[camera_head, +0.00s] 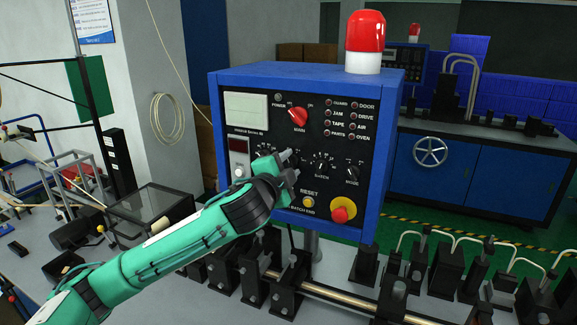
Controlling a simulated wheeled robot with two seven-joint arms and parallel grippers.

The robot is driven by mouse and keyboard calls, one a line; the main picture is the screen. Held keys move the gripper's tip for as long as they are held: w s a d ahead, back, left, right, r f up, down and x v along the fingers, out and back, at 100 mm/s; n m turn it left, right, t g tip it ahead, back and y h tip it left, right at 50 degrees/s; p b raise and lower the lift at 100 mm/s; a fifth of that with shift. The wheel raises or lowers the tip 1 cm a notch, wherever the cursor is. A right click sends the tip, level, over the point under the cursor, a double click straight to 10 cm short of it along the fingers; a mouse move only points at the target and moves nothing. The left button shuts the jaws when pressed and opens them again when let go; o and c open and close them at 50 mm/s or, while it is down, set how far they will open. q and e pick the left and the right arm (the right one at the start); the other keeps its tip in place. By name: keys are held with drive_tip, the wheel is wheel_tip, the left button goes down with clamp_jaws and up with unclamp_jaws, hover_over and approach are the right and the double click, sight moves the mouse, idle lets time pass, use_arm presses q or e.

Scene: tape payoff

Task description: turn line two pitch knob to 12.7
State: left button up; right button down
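The blue control box with a black front panel (345,120) stands in the middle of the head view. My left gripper (290,161) is at the panel's middle row of knobs, with its fingertips close to or touching the panel. It covers part of that row, and the pitch knob's label and pointer cannot be read. One black knob (264,149) shows just left of the fingertips. The batch knob (320,164) and the mode knob (352,173) show to the right. Whether the fingers are closed on a knob is not clear. My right gripper is out of view.
A red main switch (298,117) sits above the gripper. A yellow-ringed red stop button (341,211) and a reset button (309,201) are below it. A red beacon (365,32) tops the box. Black fixtures and a rod (350,299) lie in front.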

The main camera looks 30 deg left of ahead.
use_arm(q)
drive_tip(key=c, duration=0.5)
drive_tip(key=shift+c, duration=0.2)
drive_tip(key=shift+n, duration=0.3)
drive_tip(key=shift+n+b, duration=0.3)
drive_tip(key=shift+n, duration=1.5)
drive_tip(key=n, duration=0.4)
drive_tip(key=shift+a+r+n, duration=0.1)
drive_tip(key=shift+r+n, duration=0.05)
drive_tip(key=shift+n, duration=0.15)
drive_tip(key=o, duration=1)
